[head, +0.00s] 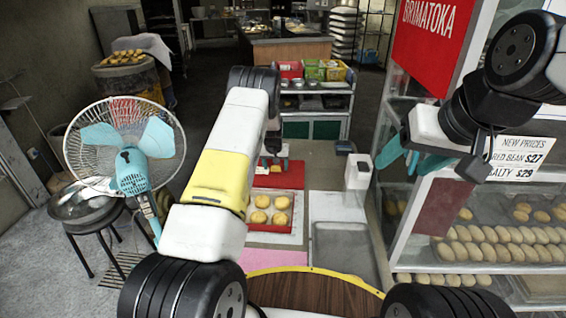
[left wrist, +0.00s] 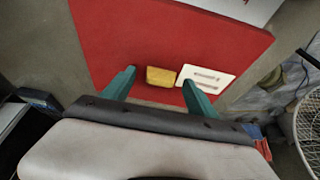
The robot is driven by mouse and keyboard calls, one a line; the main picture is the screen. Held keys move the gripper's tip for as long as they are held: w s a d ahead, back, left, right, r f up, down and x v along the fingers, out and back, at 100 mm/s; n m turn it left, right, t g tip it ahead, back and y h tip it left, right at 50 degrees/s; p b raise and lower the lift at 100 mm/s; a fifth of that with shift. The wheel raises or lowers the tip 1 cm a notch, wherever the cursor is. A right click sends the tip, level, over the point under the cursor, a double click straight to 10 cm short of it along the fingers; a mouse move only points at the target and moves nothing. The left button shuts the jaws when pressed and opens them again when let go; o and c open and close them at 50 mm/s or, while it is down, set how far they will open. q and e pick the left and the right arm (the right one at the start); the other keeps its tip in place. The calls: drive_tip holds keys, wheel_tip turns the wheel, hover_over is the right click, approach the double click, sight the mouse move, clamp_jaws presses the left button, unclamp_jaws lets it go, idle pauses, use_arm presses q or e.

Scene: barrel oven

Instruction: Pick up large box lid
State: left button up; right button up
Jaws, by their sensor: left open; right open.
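A flat red panel (head: 280,175) lies on the counter beyond a tray of buns in the head view. It fills much of the left wrist view (left wrist: 150,40). I cannot tell whether it is the large box lid. A small yellow block (left wrist: 160,76) and a white card with print (left wrist: 206,78) lie at its near edge. My left gripper (head: 274,158) is open above this edge, with the yellow block and part of the card between its teal fingers (left wrist: 158,84) and nothing held. My right gripper (head: 412,158) is open and empty, raised by the glass case.
A tray with several buns (head: 260,229) stands nearer on the counter. An empty grey tray (head: 342,250) and a white device (head: 357,172) are to its right. A fan (head: 125,150) stands left. A glass bakery case (head: 480,215) stands right.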

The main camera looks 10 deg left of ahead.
use_arm(q)
drive_tip(key=shift+f, duration=0.1)
drive_tip(key=shift+c, duration=0.2)
drive_tip(key=c, duration=1.4)
